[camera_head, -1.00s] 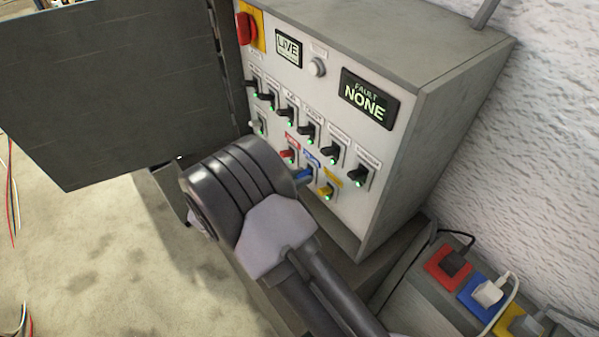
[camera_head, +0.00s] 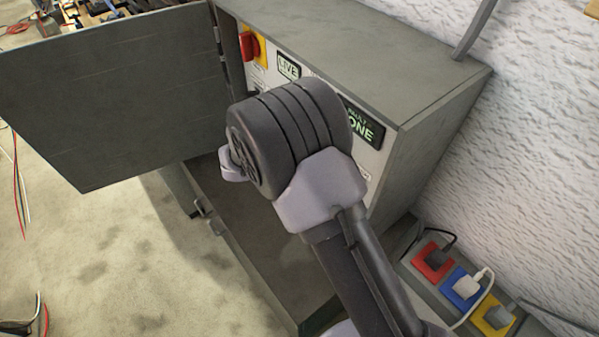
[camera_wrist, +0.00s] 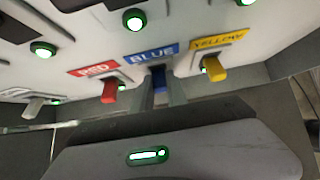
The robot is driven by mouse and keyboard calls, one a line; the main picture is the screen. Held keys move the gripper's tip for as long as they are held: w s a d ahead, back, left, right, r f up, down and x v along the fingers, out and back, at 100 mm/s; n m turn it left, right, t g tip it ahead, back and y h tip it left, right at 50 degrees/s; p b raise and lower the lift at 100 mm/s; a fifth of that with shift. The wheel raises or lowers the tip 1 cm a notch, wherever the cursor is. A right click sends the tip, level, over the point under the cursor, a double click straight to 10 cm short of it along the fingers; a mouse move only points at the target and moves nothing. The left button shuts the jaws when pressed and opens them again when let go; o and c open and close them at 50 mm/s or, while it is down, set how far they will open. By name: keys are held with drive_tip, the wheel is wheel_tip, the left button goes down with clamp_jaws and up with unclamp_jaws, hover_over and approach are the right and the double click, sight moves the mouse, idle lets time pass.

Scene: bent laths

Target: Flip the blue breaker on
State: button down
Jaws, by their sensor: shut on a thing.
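The blue breaker (camera_wrist: 158,79) shows in the wrist view as a small dark blue lever below the label BLUE (camera_wrist: 151,53). My gripper (camera_wrist: 161,86) has its two fingers on either side of this lever and is shut on it. No lamp is visible beside the blue breaker. In the head view my arm hides the gripper and the breakers.
The grey cabinet door (camera_head: 110,100) stands open at left. A red rotary switch (camera_head: 249,46) is on the panel's upper left. Red (camera_head: 428,264), blue (camera_head: 455,296) and yellow (camera_head: 484,321) sockets with plugs sit at lower right.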

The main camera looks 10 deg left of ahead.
idle(0.4)
drive_tip(key=c, duration=1.3)
unclamp_jaws()
drive_tip(key=shift+r, duration=0.1)
drive_tip(key=p+v, duration=0.1)
drive_tip(key=v, duration=1.6)
drive_tip(key=shift+d+r, duration=0.1)
drive_tip(key=shift+r, duration=0.1)
